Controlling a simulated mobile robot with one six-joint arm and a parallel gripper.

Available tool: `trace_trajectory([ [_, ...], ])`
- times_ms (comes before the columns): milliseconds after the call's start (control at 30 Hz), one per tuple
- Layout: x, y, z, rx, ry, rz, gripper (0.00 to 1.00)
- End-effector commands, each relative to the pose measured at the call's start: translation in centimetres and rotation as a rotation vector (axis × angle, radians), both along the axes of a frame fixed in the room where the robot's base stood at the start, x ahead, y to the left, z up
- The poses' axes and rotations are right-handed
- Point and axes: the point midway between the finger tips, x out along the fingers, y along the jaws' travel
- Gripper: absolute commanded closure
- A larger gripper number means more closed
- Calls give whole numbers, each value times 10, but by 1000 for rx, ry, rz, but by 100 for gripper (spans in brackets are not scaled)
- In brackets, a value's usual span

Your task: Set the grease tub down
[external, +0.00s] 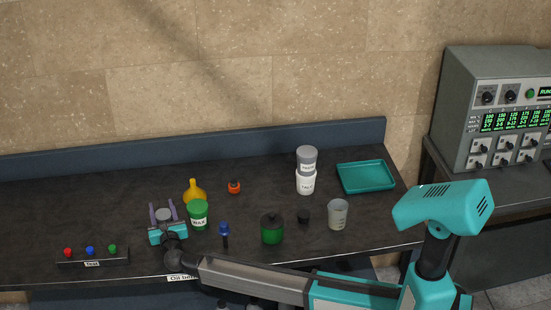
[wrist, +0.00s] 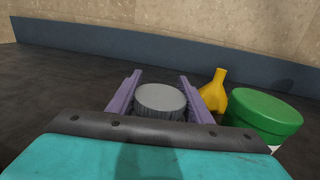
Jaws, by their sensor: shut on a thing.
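A round tub with a ribbed grey lid, which I take to be the grease tub (wrist: 160,97), sits between the two purple fingers of my gripper (wrist: 159,82). My gripper (external: 163,206) is shut on it at the left part of the bench. In the external view only its grey top (external: 165,215) shows. Its lower part and label are hidden by the gripper body, and I cannot tell whether its base touches the bench (external: 80,205).
A green-lidded WAX tub (external: 198,214) and a yellow funnel-shaped bottle (external: 194,191) stand close on the right. A black rack labelled Test (external: 93,257) lies front left. A blue-topped item (external: 224,234) and green jar (external: 272,230) stand further right. The back left is clear.

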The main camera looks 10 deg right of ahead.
Motion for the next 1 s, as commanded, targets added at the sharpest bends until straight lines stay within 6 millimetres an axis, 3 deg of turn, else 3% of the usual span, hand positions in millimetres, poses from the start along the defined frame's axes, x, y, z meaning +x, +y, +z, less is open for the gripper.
trace_trajectory([
  [367, 0, 0, 4, 1, -1, 0, 91],
  [700, 0, 0, 35, 2, -2, 0, 91],
  [1000, -24, -26, 38, 1, -1, 0, 91],
])
